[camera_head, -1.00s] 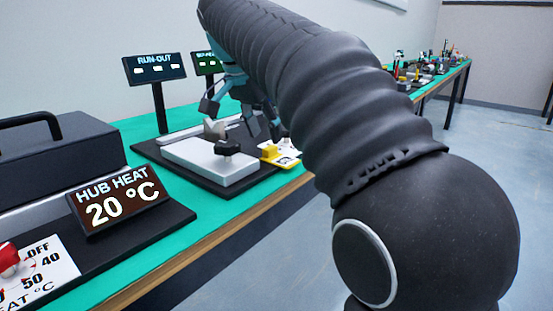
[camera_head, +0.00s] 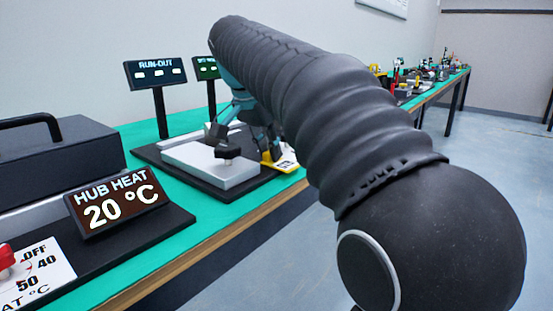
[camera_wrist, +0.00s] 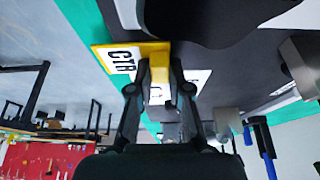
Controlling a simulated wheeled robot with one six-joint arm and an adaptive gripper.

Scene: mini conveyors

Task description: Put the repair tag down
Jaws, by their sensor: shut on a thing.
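The repair tag appears to be a yellow piece (camera_wrist: 160,66) between my gripper's fingers in the wrist view. Around it lies a yellow-edged white plate with black letters, part of which reads "CTR" (camera_wrist: 122,60); I cannot tell whether it is one piece with the tag. The same yellow and white shows in the head view (camera_head: 287,160) at the bench's front edge, right of the grey block. My gripper (camera_wrist: 158,78) is shut on the yellow piece. In the head view my gripper is low over this spot, largely hidden by my arm.
A pale grey block (camera_head: 205,163) with a black knob (camera_head: 228,150) stands on a black base beside the tag. The RUN-OUT display (camera_head: 155,72) stands behind. The HUB HEAT display (camera_head: 115,203) reads 20 °C at front left. Green bench top (camera_head: 200,222) is bare between.

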